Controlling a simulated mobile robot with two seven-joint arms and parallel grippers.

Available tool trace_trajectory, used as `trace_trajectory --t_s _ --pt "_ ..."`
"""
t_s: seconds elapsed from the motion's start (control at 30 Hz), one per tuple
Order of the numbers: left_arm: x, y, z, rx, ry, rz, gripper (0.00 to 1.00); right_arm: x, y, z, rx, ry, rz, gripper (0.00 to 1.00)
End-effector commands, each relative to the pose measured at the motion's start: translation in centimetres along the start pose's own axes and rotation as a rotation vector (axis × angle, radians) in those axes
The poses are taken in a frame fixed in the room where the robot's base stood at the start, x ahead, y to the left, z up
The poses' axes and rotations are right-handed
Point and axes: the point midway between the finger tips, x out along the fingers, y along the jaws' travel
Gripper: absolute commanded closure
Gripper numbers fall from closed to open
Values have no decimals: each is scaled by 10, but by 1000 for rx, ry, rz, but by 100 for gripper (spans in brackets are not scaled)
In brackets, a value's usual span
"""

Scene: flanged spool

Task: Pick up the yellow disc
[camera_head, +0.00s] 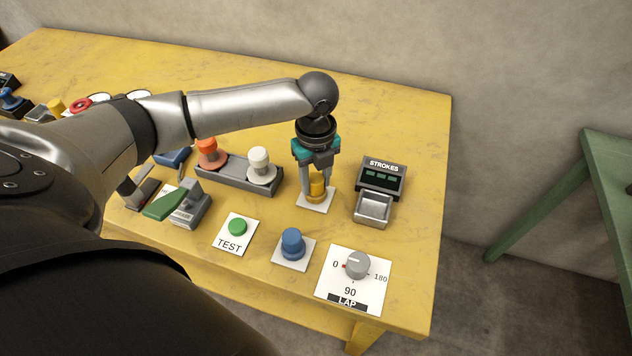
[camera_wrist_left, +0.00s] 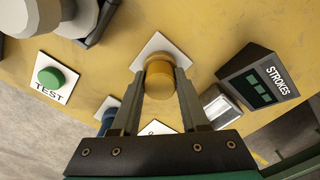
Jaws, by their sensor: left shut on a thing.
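The yellow disc (camera_head: 317,186) is a small flanged, spool-like piece at a white square plate (camera_head: 308,206) near the right side of the yellow table. My left gripper (camera_head: 315,192) points straight down over the plate, its two fingers closed on either side of the yellow piece. In the left wrist view the yellow piece (camera_wrist_left: 160,70) sits between the fingertips, with the white plate (camera_wrist_left: 148,48) behind it. The fingers hide part of its sides, and I cannot tell whether it touches the plate. My right gripper is not in view.
A grey STROKES box (camera_head: 381,178) with a tray stands just right of the gripper. A grey rack (camera_head: 236,174) with orange and white spools stands left. In front are a green TEST button (camera_head: 237,227), a blue piece (camera_head: 292,243) and a LAP dial (camera_head: 358,265).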

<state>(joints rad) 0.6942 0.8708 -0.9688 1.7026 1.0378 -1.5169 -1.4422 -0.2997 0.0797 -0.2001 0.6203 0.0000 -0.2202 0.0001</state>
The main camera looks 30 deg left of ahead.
Motion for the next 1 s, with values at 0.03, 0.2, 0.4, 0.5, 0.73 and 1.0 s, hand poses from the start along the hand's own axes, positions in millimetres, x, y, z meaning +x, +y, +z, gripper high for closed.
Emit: trace_trajectory --t_s 0.03,0.2,0.4,0.5,0.73,1.0 --pt "-6 -1 1 -1 -2 -5 100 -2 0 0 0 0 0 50" --pt "-37 -2 1 0 -3 -7 100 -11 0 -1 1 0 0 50" --pt "-95 -2 1 1 -4 -9 100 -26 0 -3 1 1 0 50" --pt "-124 -2 1 1 -4 -9 100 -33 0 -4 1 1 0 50" --pt "-175 -1 1 0 -2 -7 100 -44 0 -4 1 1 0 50" --pt "-199 -1 0 -1 1 -5 100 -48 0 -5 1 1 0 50"
